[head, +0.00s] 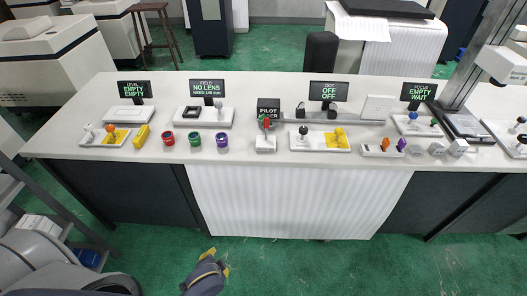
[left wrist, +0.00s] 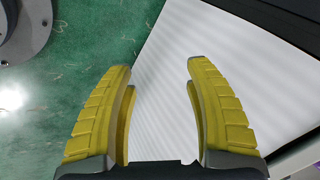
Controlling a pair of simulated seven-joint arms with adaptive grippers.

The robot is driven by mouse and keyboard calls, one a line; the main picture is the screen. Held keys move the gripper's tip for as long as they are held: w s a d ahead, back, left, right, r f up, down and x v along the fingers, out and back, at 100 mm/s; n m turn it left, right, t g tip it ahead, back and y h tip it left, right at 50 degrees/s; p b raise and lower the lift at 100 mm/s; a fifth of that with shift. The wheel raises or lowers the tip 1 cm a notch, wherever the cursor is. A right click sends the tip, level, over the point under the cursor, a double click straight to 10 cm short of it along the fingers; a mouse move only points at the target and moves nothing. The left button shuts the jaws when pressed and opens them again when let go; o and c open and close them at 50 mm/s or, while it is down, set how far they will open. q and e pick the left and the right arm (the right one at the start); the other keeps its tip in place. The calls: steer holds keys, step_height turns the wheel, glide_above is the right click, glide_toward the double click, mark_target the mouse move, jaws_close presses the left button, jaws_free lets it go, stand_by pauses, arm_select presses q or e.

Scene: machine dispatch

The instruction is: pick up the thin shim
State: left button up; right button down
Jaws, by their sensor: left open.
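I cannot make out a thin shim for sure at this size. At the bench's left end, a white station plate (head: 92,137) carries a yellow patch and an orange knob, and a yellow block (head: 142,135) lies beside it. My left gripper (head: 217,262) is low in front of the bench, well away from the items on top. In the left wrist view its yellow fingers (left wrist: 158,68) are apart with nothing between them; the white ribbed front panel and green floor show beyond. My right gripper is not in view.
The long white bench (head: 258,169) holds red, green and purple cylinders (head: 194,140), a pilot box (head: 268,108), several stations with signs and a small rack with coloured knobs (head: 384,150). A metal post (head: 464,75) stands at the right. The green floor before the bench is open.

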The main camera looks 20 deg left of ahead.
arm_select(q)
steer(key=w+a+r+m+t+y, duration=0.15)
steer(key=w+r, duration=0.25)
steer(key=r, duration=0.4)
steer(key=w+r+m+t, duration=0.1)
steer(key=w+r+m, duration=0.1)
steer(key=w+r, duration=0.45)
steer(key=w+d+r+m+t, duration=0.1)
steer(key=w+d+r+m, duration=0.2)
steer(key=w+r+m, duration=0.35)
steer(key=w+d+r+m+t, duration=0.1)
steer(key=w+d+r+m, duration=0.15)
steer(key=w+r, duration=0.75)
steer(key=w+d+r+m+t, duration=0.15)
steer(key=w+r+m, duration=0.35)
steer(key=w, duration=0.6)
steer(key=x, duration=0.7)
steer(key=d+x, duration=0.1)
steer(key=x, duration=0.2)
steer(key=shift+w+a+f, duration=0.15)
steer(key=shift+w+f, duration=0.1)
steer(key=shift+w, duration=0.05)
steer(key=shift+x, duration=2.7)
steer(key=shift+a, duration=0.1)
steer(key=shift+s, duration=0.1)
jaws_close()
